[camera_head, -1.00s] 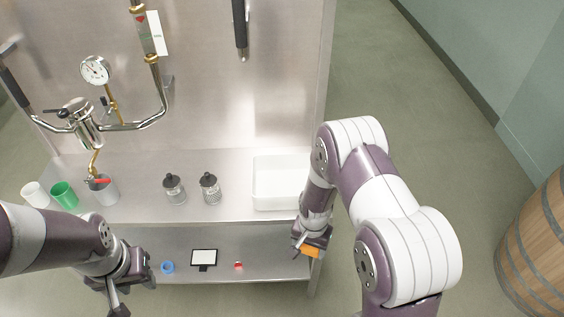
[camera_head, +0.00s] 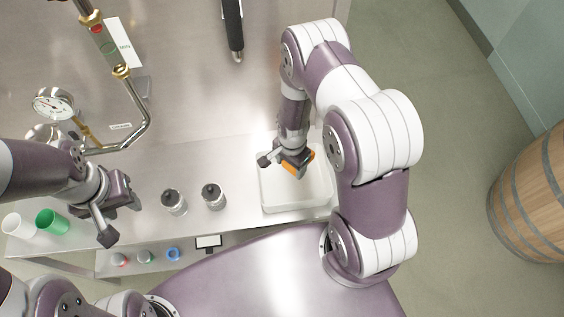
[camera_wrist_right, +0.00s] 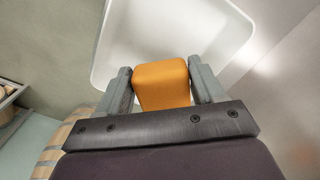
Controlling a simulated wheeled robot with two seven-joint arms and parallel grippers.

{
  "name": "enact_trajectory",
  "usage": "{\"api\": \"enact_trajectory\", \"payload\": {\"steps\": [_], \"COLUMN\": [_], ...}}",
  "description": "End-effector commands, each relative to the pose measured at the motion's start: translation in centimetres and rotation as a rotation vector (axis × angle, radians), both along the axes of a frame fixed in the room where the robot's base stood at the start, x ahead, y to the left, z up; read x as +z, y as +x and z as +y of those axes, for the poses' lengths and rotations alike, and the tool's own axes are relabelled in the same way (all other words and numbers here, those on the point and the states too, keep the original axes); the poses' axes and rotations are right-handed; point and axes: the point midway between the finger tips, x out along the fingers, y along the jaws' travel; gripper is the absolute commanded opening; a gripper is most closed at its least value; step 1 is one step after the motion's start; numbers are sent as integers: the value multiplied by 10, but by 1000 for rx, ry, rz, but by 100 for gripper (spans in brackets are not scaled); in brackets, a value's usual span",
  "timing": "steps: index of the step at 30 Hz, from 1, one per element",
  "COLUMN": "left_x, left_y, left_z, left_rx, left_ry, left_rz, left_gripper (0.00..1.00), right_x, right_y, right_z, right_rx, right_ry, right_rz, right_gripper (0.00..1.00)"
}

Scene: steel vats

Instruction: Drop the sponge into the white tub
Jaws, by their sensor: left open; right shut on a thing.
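The orange sponge (camera_wrist_right: 161,84) is between the two fingers of my right gripper (camera_wrist_right: 160,82), which is shut on it. In the head view the sponge (camera_head: 291,167) shows partly below my right gripper (camera_head: 288,160). The white tub (camera_head: 268,199) stands on the steel bench, and the sponge is over its opening. In the right wrist view the tub (camera_wrist_right: 107,60) fills the area just beyond the sponge. I cannot tell the height of the sponge above the tub floor. My left gripper (camera_head: 114,222) is open and empty over the left part of the bench.
A green cup (camera_head: 52,222) and a white cup (camera_head: 17,225) are at the far left. Pipes with a gauge (camera_head: 53,104) rise behind. A barrel (camera_head: 530,195) stands at the right.

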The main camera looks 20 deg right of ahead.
Motion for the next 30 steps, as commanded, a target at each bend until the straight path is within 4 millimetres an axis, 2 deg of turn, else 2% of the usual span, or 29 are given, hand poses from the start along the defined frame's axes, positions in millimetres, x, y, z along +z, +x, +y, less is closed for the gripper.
{"api": "enact_trajectory", "payload": {"steps": [12, 15, 22, 23, 24, 25, 30], "left_x": [-48, -52, -49, -49, -49, -49, -49], "left_y": [-1, -1, -1, -1, -1, -1, -1], "left_z": [0, 0, 0, 0, 0, 0, 0], "left_rx": [0, 0, 0, 0, 0, 0, 0], "left_ry": [0, 0, 0, 0, 0, 0, 0], "left_rz": [1, 0, 0, 0, 0, 0, 0], "left_gripper": [43, 43, 43, 43, 43, 43, 43], "right_x": [-56, -60, -58, -58, -58, -58, -58], "right_y": [-1, -1, -1, -1, -1, -1, -1], "right_z": [0, 0, 0, 0, 0, 0, 0], "right_rx": [1, 1, 1, 1, 1, 1, 1], "right_ry": [0, 0, 0, 0, 0, 0, 0], "right_rz": [0, 0, 0, 0, 0, 1, 1], "right_gripper": [38, 38, 38, 77, 90, 97, 97]}}
